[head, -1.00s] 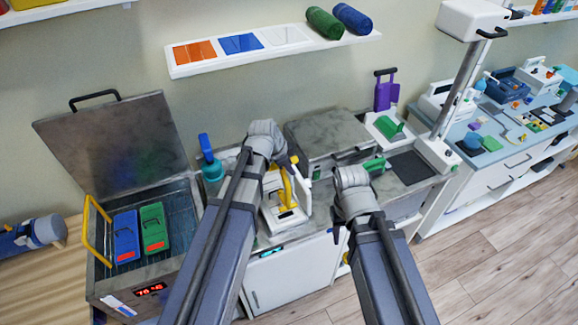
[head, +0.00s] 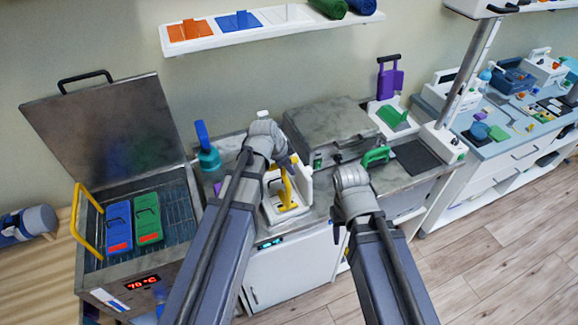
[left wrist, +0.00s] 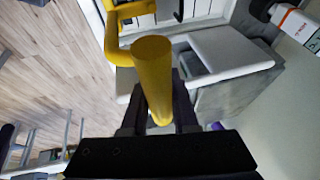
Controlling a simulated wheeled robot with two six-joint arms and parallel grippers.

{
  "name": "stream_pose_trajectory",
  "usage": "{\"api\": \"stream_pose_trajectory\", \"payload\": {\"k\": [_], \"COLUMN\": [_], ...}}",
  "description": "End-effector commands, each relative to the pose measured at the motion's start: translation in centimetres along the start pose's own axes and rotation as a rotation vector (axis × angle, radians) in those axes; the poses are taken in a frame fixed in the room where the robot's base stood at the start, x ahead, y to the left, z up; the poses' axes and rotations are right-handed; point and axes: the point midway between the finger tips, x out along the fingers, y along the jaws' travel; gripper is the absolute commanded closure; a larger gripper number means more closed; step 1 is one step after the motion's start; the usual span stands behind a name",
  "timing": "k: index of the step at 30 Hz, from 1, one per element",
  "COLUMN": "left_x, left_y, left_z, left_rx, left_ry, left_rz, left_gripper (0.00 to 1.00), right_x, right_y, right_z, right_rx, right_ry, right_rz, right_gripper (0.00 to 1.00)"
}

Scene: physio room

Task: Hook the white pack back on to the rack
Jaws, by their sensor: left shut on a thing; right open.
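My left gripper (head: 292,168) is shut on a yellow bar (left wrist: 153,78), part of a yellow handle that also shows in the head view (head: 287,192). It stands at a white stand (head: 304,188) with a white base on the counter. I cannot tell whether handle and stand are joined. White slab-like parts (left wrist: 225,52) show beside the bar in the left wrist view. No white pack can be told apart for certain. My right gripper (head: 338,218) is open, mostly hidden by its arm. An open steel tank with a wire rack (head: 178,215) holds a blue pack (head: 119,224) and a green pack (head: 147,216).
The tank's raised lid (head: 105,128) stands at the left. A yellow rail (head: 86,215) rises at its side. A closed steel box (head: 325,128) and a blue bottle (head: 206,150) are on the counter. A wall shelf (head: 262,32) hangs above. Open floor (head: 480,265) lies at lower right.

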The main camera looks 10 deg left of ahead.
Motion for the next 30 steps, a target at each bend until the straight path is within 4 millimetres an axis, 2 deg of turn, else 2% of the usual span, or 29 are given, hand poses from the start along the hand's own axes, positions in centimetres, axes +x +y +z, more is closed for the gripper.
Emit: {"api": "stream_pose_trajectory", "payload": {"k": [1, 30], "left_x": [0.6, 1.5], "left_y": [0.1, -6.4], "left_z": [0.3, 0.5], "left_rx": [0.000, -0.001], "left_ry": [0.000, 0.000], "left_rz": [0.000, 0.000], "left_gripper": [1.00, 1.00], "right_x": [0.7, 0.3], "right_y": [-0.1, 0.0], "right_z": [0.0, 0.0], "right_rx": [-0.001, 0.000], "right_ry": [0.000, 0.000], "right_rz": [0.000, 0.000], "right_gripper": [0.50, 0.50]}}
